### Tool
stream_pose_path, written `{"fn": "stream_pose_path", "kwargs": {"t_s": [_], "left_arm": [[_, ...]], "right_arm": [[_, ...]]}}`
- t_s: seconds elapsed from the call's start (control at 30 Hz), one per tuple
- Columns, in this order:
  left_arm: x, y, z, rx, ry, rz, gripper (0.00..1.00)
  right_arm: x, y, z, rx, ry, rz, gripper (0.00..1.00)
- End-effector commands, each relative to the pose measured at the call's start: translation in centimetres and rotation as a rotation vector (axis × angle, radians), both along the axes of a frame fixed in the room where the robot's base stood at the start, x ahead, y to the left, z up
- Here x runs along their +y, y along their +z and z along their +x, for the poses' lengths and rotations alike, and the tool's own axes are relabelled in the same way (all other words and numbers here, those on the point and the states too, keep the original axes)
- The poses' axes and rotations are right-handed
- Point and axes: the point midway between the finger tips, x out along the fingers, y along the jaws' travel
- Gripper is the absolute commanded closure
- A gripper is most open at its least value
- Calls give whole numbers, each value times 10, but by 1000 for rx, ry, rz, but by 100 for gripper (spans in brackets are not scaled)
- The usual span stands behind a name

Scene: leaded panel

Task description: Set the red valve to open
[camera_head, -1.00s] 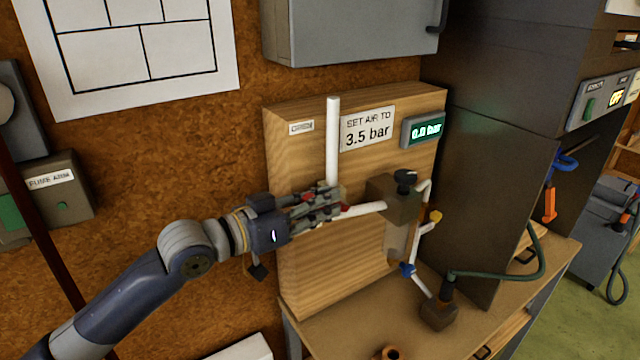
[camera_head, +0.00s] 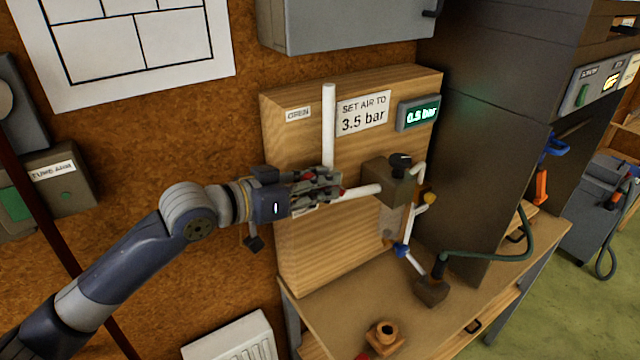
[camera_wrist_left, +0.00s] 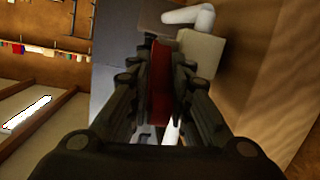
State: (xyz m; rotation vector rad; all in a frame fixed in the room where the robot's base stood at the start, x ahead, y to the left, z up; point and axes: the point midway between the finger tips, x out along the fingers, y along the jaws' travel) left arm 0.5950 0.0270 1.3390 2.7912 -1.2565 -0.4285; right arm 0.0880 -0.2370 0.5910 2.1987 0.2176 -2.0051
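The red valve's handle (camera_wrist_left: 160,85) stands between the two fingers of my left gripper in the left wrist view, and both fingers lie against it. In the head view the left gripper (camera_head: 333,186) is at the white pipes on the wooden board, and only small red bits of the valve (camera_head: 342,191) show past the fingers. The fingers hide most of the valve. An "OPEN" label (camera_head: 298,114) is on the board, up and left of the gripper. My right gripper is not in view.
A sign (camera_head: 363,114) reads "SET AIR TO 3.5 bar". The lit display (camera_head: 419,113) beside it shows a value below 1 bar. A regulator with a black knob (camera_head: 400,162) sits right of the gripper. A copper-coloured fitting (camera_head: 384,338) stands on the bench below.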

Motion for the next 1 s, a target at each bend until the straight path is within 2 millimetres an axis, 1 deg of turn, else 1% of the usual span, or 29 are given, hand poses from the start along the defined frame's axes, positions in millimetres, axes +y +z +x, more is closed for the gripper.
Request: {"fn": "stream_pose_path", "kwargs": {"t_s": [0.33,0.47,0.57,0.8,1.0], "left_arm": [[0,0,0,1,0,1,67],[6,1,-4,0,1,2,67],[15,3,-12,0,1,3,67],[50,13,-41,1,2,7,67],[74,21,-61,2,2,4,67]], "right_arm": [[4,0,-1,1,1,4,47],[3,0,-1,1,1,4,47],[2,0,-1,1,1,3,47],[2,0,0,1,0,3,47],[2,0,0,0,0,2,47]]}}
